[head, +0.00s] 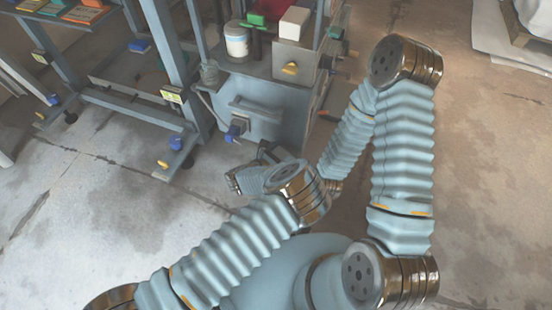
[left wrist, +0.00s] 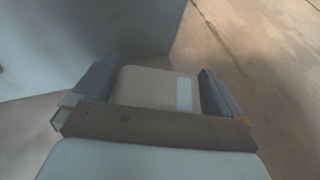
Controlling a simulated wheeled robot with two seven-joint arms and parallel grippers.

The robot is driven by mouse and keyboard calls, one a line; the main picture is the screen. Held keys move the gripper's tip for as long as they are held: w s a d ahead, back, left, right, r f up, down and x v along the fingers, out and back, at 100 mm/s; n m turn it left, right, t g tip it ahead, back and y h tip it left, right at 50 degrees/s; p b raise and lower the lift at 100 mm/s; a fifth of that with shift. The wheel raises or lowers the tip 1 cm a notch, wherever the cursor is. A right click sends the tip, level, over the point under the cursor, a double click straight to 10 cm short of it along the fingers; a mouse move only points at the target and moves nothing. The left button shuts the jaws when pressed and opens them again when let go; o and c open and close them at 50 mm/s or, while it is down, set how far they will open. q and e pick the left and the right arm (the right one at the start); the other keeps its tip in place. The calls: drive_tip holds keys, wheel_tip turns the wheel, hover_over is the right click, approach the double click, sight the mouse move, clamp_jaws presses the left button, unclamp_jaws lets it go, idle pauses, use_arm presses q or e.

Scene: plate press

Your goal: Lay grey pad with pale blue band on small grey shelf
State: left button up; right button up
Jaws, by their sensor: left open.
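The grey pad (left wrist: 150,88) with its pale blue band (left wrist: 184,94) shows in the left wrist view, between the two fingers of my left gripper (left wrist: 157,90). The fingers are apart, one on each side of the pad; I cannot tell whether either touches it. The dark gripper body hides the pad's near end. In the head view my left gripper (head: 268,152) is low in front of the grey-blue cabinet, and I cannot make out the pad there. My right gripper is not seen. I cannot pick out the small grey shelf with certainty.
The grey-blue cabinet (head: 265,92) carries a white tub (head: 236,41), a grey box (head: 292,58) and a white block (head: 294,22). A blue-grey frame (head: 180,75) on casters stands to its left. Concrete floor (head: 80,210) is clear at the left.

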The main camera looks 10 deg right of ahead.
use_arm(q)
drive_tip(key=p+v, duration=0.2)
drive_tip(key=v, duration=0.9)
drive_tip(key=shift+s+a+p, duration=0.15)
drive_tip(key=shift+p, duration=0.15)
drive_tip(key=shift+r, duration=0.15)
